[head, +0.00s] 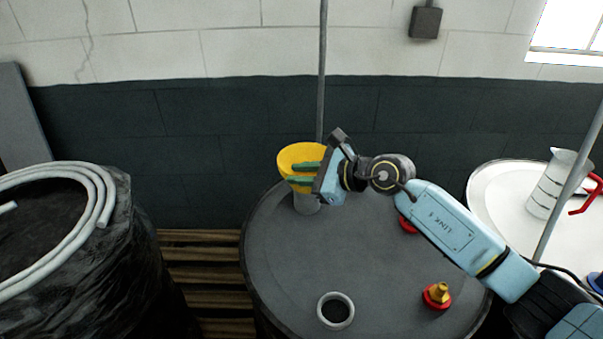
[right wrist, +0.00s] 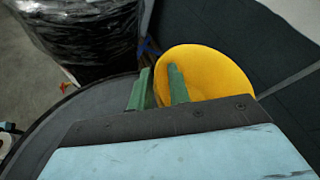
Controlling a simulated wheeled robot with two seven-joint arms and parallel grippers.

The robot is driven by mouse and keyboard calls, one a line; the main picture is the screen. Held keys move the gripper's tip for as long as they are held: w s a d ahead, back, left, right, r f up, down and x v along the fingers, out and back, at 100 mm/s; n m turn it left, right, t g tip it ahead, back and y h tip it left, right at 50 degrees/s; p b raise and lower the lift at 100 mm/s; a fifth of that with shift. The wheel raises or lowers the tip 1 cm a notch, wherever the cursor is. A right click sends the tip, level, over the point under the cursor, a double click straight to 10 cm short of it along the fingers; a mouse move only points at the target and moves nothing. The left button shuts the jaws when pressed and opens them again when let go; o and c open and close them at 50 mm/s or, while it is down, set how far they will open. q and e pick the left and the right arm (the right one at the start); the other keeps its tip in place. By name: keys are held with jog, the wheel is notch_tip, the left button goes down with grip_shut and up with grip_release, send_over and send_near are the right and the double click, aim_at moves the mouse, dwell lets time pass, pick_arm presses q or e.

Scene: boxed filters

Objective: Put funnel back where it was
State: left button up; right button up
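The yellow funnel (head: 300,155) stands mouth up at the far left edge of the dark drum's lid (head: 330,250). Its lower end goes into a short grey cylinder (head: 307,204). My right gripper (head: 294,174) is at the funnel's rim, its green fingers apart with a gap between them. In the right wrist view the funnel (right wrist: 215,70) shows behind the fingers (right wrist: 158,72). One finger overlaps its mouth and the other lies outside its rim. Whether either touches it, I cannot tell. My left gripper is not in view.
The lid has an open grey-rimmed hole (head: 335,310) at the front and a brass fitting on a red base (head: 437,295). A wrapped drum with a coiled hose (head: 95,190) stands left. A white drum top with a jug (head: 556,185) is at right.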

jog(key=shift+o, duration=0.2)
jog(key=shift+r, duration=0.1)
jog(key=shift+r+p, duration=0.2)
jog(key=shift+p, duration=0.1)
jog(key=shift+r+p, duration=0.4)
jog(key=shift+r, duration=0.05)
jog(key=b+v, duration=0.2)
jog(key=v, duration=1)
